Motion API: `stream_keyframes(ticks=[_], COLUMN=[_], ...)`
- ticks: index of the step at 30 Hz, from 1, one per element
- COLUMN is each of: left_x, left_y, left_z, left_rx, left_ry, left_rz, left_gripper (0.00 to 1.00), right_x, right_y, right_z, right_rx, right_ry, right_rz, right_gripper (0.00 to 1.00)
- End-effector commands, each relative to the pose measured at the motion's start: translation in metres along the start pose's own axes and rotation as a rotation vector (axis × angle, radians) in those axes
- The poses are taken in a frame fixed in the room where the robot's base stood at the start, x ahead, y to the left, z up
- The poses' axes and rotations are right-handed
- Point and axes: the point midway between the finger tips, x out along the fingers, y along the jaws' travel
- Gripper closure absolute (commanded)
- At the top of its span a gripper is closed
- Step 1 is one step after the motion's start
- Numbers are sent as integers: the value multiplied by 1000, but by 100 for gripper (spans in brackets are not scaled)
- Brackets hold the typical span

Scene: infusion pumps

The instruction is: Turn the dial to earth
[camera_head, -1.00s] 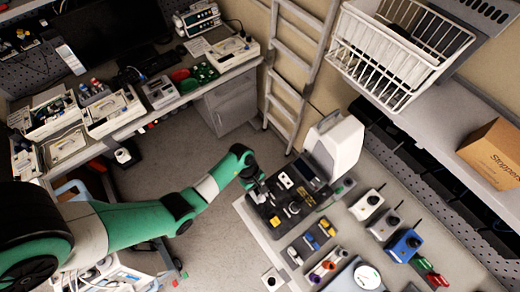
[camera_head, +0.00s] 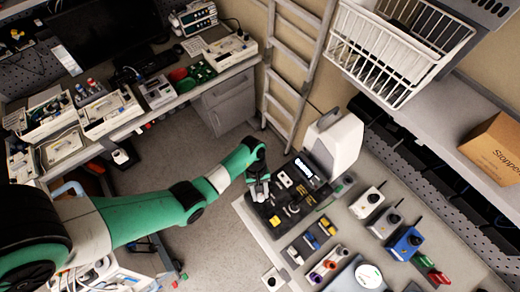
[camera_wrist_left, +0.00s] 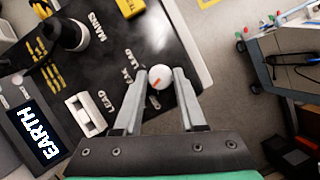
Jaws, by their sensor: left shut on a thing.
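The dial (camera_wrist_left: 160,75) is a round white knob with an orange-red mark, on a black tester panel (camera_wrist_left: 135,40) with white printed labels. My left gripper (camera_wrist_left: 161,88) is shut on the dial, one finger on each side of it. In the head view my left gripper (camera_head: 261,188) is at the left edge of the tester (camera_head: 285,195), and hides the dial there. The tester's display (camera_wrist_left: 35,133) is lit and reads EARTH in the left wrist view; the lit display (camera_head: 304,169) also shows in the head view. My right gripper is not in view.
A black knob (camera_wrist_left: 70,35) and a white rocker switch (camera_wrist_left: 86,115) stand on the same panel. A white case (camera_head: 335,145) stands behind the tester. Yellow, blue and orange parts lie on the bench to the right. Open floor lies left of the bench.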

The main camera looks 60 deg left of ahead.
Motion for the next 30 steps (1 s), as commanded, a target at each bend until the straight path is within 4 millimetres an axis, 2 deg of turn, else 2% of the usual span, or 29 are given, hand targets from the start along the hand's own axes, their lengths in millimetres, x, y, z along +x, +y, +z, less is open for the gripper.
stream_keyframes(ticks=[6,7,11,12,22,26,30], left_x=[0,0,0,0,-5,-25,-58], left_y=[0,0,0,0,0,1,1], left_z=[0,0,0,0,0,0,0], left_rx=[-1,-1,-1,-1,-2,-2,-2], left_ry=[0,0,0,0,1,3,3], left_rz=[0,0,0,0,2,5,5], left_gripper=[100,56,33,30,30,30,30], right_x=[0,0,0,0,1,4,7], right_y=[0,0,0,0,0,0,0], right_z=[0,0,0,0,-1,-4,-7], right_rx=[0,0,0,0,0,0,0], right_ry=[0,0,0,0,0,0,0], right_rz=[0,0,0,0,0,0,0], right_gripper=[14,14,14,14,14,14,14])
